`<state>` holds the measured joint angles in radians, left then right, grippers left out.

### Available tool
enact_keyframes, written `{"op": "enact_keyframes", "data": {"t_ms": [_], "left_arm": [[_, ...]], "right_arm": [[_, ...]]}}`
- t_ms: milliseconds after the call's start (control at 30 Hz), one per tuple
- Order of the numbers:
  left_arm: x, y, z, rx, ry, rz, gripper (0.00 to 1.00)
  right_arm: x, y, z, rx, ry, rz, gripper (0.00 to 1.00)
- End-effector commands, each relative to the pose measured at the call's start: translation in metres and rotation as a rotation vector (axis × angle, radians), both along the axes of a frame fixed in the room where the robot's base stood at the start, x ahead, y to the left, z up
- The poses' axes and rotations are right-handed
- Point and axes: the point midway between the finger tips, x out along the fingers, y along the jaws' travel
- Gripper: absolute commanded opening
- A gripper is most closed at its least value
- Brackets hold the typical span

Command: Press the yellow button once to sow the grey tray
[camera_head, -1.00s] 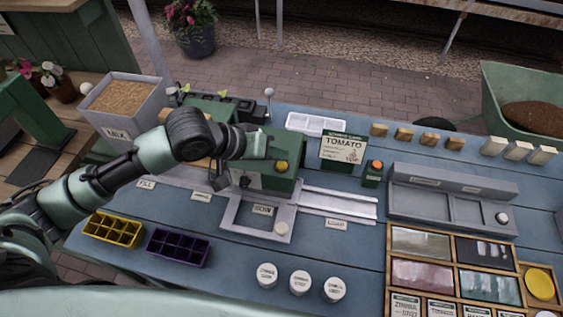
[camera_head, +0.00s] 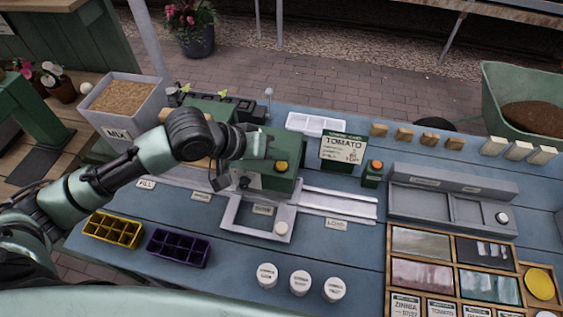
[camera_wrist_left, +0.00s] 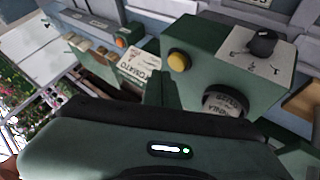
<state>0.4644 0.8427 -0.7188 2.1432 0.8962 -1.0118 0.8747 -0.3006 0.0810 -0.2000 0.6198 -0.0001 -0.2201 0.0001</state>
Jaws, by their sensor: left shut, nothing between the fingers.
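The yellow button (camera_head: 281,167) is on the front of the green machine box (camera_head: 262,180). It also shows in the left wrist view (camera_wrist_left: 178,61). My left gripper (camera_head: 262,146) is shut and empty, beside the button at its upper left. In the left wrist view the fingers (camera_wrist_left: 160,90) point toward the box, apart from the button. A pale grey-white tray (camera_head: 318,124) with cells lies behind the box; I cannot tell whether it is the grey tray. The light grey frame (camera_head: 240,222) in front of the box shows no tray in it. My right gripper is not in view.
A yellow tray (camera_head: 112,230) and a purple tray (camera_head: 178,248) lie at the front left. Several white-lidded jars stand at the front. A tomato sign (camera_head: 343,149) and an orange-topped button post (camera_head: 373,173) stand right of the box. A bin of mix (camera_head: 120,105) stands at left.

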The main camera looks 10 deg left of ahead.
Motion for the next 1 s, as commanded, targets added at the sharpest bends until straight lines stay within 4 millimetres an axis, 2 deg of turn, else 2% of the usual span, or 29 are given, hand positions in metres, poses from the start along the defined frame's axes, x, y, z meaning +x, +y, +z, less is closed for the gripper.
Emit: {"op": "enact_keyframes", "data": {"t_ms": [1000], "left_arm": [[0.0, 0.0, -0.01, 0.0, 0.0, 0.0, 0.0]], "right_arm": [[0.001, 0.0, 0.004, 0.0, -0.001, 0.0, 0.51]]}}
